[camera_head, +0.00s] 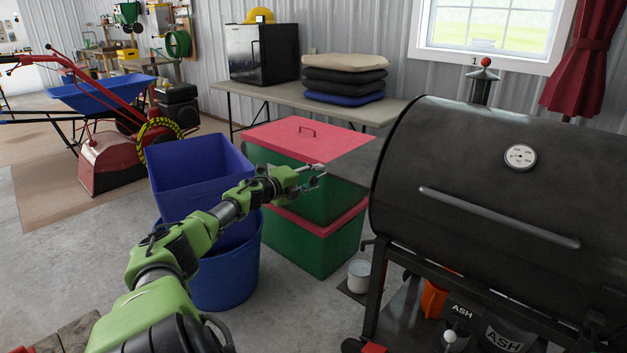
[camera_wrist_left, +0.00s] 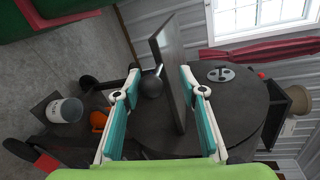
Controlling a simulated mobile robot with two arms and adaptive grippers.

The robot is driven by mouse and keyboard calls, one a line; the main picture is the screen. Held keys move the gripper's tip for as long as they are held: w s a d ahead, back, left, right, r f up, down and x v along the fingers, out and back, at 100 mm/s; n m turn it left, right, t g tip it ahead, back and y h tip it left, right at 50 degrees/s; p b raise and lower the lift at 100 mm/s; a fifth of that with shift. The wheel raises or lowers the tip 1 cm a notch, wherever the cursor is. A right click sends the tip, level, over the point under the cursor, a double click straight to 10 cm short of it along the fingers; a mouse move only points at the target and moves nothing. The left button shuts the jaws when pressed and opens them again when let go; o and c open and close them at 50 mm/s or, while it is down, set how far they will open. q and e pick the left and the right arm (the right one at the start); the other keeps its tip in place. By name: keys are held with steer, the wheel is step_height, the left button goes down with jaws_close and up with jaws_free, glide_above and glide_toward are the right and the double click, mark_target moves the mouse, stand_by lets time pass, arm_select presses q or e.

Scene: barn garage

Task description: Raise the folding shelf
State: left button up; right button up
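The folding shelf (camera_head: 352,165) is a dark grey panel at the left end of the black barrel grill (camera_head: 485,185). It stands out from the grill's side; its exact tilt is hard to tell. My left gripper (camera_head: 318,173) is at the shelf's outer left edge. In the left wrist view the shelf (camera_wrist_left: 168,60) is a thin slab seen nearly edge-on, reaching between the two spread fingers of my left gripper (camera_wrist_left: 160,85). Gaps show on both sides of the slab, wider on the side with a black round knob (camera_wrist_left: 152,86). My right gripper is not in view.
Green bins with red lids (camera_head: 305,235) stand behind and below my left gripper. Blue tubs (camera_head: 225,270) stand left of them. A white can (camera_head: 359,275) sits low beside the grill. A folding table (camera_head: 285,97) with cushions (camera_head: 345,75) is behind.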

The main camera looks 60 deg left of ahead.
arm_select(q)
steer(key=shift+s+f, duration=0.1)
steer(key=shift+f, duration=0.15)
steer(key=shift+v, duration=5.95)
steer(key=shift+r, duration=0.15)
